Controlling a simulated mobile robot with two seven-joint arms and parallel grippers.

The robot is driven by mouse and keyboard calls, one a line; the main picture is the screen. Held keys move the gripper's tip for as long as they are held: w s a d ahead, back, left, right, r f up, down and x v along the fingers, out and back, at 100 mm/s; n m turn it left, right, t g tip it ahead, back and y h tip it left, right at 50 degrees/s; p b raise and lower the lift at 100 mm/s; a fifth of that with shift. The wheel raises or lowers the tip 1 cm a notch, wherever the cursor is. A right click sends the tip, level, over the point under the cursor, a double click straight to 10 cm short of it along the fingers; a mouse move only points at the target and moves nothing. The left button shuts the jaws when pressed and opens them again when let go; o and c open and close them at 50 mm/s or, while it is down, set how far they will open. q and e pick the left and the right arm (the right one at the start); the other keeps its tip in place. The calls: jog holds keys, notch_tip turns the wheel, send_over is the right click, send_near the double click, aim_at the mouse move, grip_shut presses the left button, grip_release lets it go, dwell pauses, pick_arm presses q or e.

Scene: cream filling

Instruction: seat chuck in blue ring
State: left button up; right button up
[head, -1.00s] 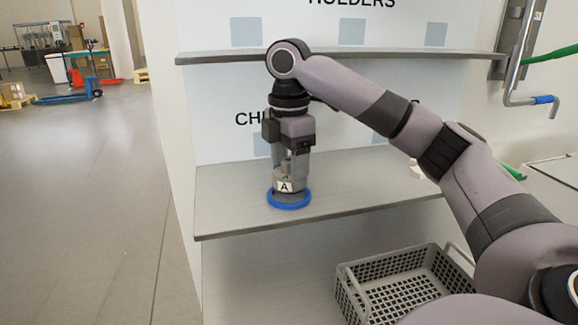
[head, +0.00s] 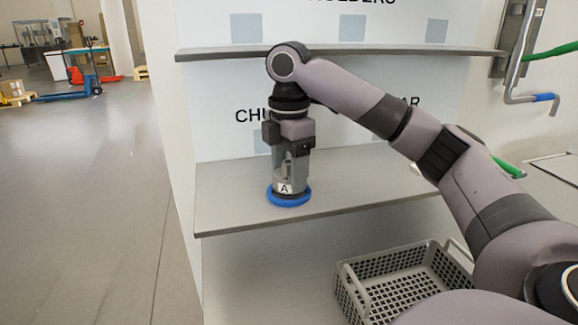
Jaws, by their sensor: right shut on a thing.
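The blue ring (head: 289,199) lies flat on the left part of the lower shelf (head: 350,195). The chuck (head: 286,190), a grey cylinder with a white "A" label, stands upright inside the ring's outline, its lower end at ring level. Whether it touches the shelf inside the ring cannot be told. My right gripper (head: 290,165) points straight down from above and is shut on the chuck; its fingers cover the chuck's upper part. My left gripper is not in view.
An upper shelf (head: 340,53) runs above, behind my right wrist. A grey perforated basket (head: 400,283) stands below the lower shelf at right. A metal bar with a blue end (head: 543,97) hangs at the right. The lower shelf is clear right of the ring.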

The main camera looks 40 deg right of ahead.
jog(key=shift+f, duration=0.7)
dwell(1.9)
jog(key=o, duration=1.6)
jog(key=shift+c, duration=0.2)
jog(key=shift+r, duration=3.5)
